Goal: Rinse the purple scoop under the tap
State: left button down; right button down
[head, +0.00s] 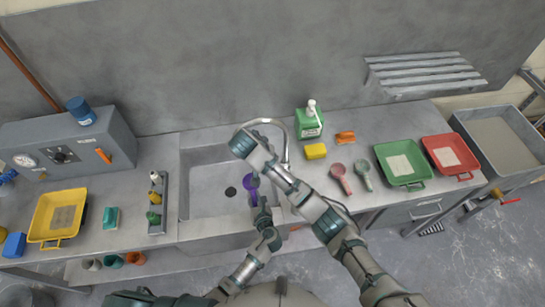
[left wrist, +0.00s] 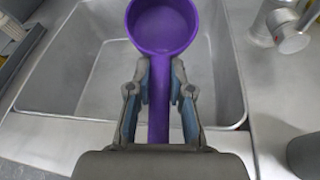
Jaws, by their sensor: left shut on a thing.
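The purple scoop (head: 250,184) is over the right part of the sink basin (head: 205,203) in the head view. My left gripper (head: 262,214) is shut on its handle. In the left wrist view, the handle of the scoop (left wrist: 162,25) lies between the two fingers of this gripper (left wrist: 159,88), and its cup points away, open side up. The cup looks empty, with no water visible. The curved tap (head: 270,122) stands at the back of the sink, partly behind my right arm. My right gripper is mostly hidden by its arm, and its fingers are unclear.
Green (head: 415,182) and red (head: 463,172) trays lie further right. A bottle rack (head: 166,200) and yellow tray (head: 42,218) are left.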

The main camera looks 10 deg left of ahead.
pick_arm(q)
jog(key=shift+s+d+r+p, duration=0.6)
jog(key=shift+r+p, duration=0.25)
jog(key=shift+p, duration=0.1)
jog(key=shift+s+d+r, duration=0.15)
jog(key=shift+s+d, duration=0.1)
jog(key=shift+s+d+r, duration=0.95)
jog(key=shift+r, duration=0.1)
jog(key=shift+s, duration=0.1)
